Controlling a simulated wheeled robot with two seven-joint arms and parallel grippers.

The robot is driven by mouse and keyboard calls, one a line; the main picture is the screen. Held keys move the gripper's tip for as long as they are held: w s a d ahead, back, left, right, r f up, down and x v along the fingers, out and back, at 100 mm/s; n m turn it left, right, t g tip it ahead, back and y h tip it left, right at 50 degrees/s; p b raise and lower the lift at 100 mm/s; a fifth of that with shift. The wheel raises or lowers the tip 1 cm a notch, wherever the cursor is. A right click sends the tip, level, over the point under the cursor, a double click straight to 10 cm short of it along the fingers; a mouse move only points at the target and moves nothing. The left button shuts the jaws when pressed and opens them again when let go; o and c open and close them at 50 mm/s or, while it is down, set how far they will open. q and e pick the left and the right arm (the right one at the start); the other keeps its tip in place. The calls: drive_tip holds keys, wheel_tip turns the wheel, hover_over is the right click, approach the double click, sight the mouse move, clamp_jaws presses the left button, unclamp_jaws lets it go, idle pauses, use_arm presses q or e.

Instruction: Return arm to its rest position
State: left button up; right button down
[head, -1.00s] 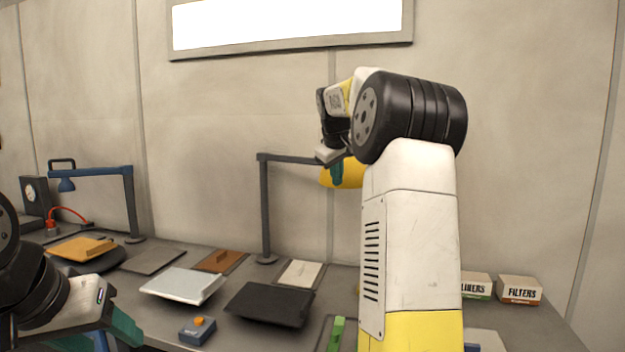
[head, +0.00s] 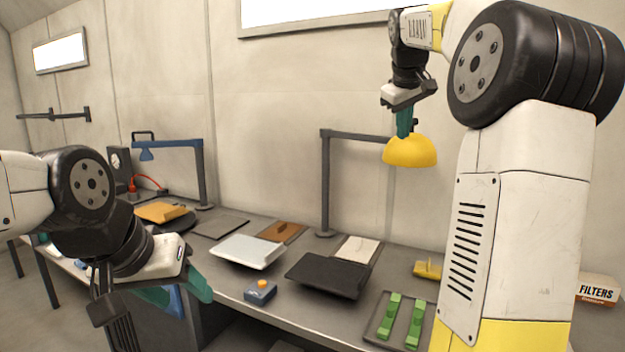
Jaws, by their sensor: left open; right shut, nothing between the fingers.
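My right arm rises tall on the right of the head view, with its elbow high and its forearm bent over. My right gripper (head: 404,122) hangs from it with teal fingers pointing down, shut and empty, in front of or close to the yellow lamp shade (head: 410,152); I cannot tell whether they touch. My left gripper (head: 180,292) is at the lower left, in front of the bench's front edge. Its teal fingers are spread open with nothing between them.
A blue lamp (head: 202,172) stands at the back left.

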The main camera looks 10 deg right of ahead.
drive_tip(key=s+a+f+m+y, duration=0.1)
drive_tip(key=s+a+f, duration=0.5)
drive_tip(key=s, duration=0.3)
drive_tip(key=s+a+f+m+y, duration=0.1)
drive_tip(key=s+a+f+y, duration=0.1)
drive_tip(key=s+a+f, duration=0.4)
drive_tip(key=s+a+f+m+y, duration=0.1)
drive_tip(key=s+a+f, duration=0.5)
drive_tip(key=s, duration=0.8)
wheel_tip(320, 180, down, 3)
drive_tip(key=shift+f+y, duration=0.1)
drive_tip(key=shift+y, duration=0.3)
